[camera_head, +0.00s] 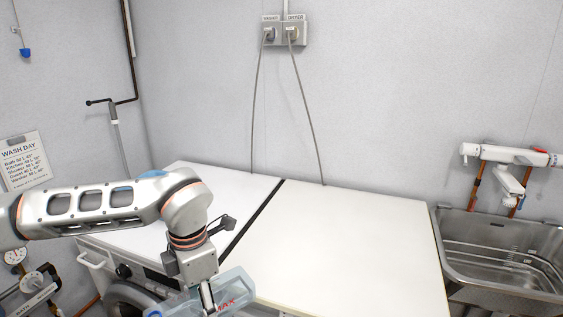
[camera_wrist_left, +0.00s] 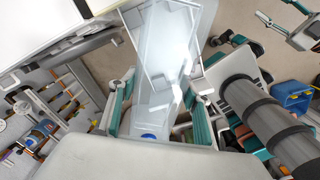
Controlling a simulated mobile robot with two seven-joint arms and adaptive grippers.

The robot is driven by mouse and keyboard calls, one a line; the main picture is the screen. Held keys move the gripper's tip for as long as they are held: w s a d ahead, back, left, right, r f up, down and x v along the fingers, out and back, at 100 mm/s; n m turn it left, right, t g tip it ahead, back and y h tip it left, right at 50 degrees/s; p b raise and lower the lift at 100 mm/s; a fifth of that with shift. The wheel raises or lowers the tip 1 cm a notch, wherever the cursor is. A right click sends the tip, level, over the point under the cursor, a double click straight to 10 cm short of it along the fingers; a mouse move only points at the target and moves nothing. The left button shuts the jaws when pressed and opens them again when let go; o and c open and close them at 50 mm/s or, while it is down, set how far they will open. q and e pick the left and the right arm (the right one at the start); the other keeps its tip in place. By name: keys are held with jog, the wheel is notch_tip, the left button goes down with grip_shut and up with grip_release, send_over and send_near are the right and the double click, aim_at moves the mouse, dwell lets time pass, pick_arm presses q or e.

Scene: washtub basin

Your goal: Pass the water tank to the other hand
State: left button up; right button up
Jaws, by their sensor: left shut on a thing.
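The water tank (camera_head: 237,287) is a clear, pale blue box with red lettering, at the bottom edge of the head view, in front of the white worktop. It also shows in the left wrist view (camera_wrist_left: 160,45), stretching away between the fingers, with a blue cap at its near end. My left gripper (camera_head: 210,303) is shut on the tank. Its teal-padded fingers (camera_wrist_left: 160,112) lie on both sides of the tank in the wrist view. My right gripper (camera_wrist_left: 283,13) appears at the top right of the wrist view, apart from the tank, with its fingers spread and empty.
The white worktop (camera_head: 340,235) is bare, over a front-loading washer (camera_head: 130,297). A steel sink (camera_head: 500,255) with a tap (camera_head: 510,180) stands at the right. A blue crate (camera_wrist_left: 292,100) is on the floor.

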aim_at(167, 300)
pick_arm(q)
jog(key=m, duration=0.2)
jog(key=a+m, duration=0.1)
jog(key=m, duration=0.1)
jog(key=a+m, duration=0.1)
jog(key=m, duration=0.1)
jog(key=shift+s+a+m, duration=0.1)
jog(key=shift+a+m, duration=0.05)
jog(key=shift+m, duration=0.25)
jog(key=m, duration=0.2)
jog(key=a+m, duration=0.1)
jog(key=m, duration=0.1)
jog(key=a+m, duration=0.1)
jog(key=m, duration=0.1)
jog(key=shift+s+f, duration=0.1)
jog(key=shift+s, duration=0.1)
jog(key=m, duration=0.2)
jog(key=a+m, duration=0.1)
jog(key=m, duration=0.1)
jog(key=a+m, duration=0.1)
jog(key=m, duration=0.2)
jog(key=shift+s+f, duration=0.15)
jog(key=shift+s, duration=0.2)
jog(key=m, duration=0.2)
jog(key=a+m, duration=0.1)
jog(key=m, duration=0.2)
jog(key=shift+s+a+f+m, duration=0.1)
jog(key=shift+s+a+m, duration=0.25)
jog(key=shift+m, duration=0.05)
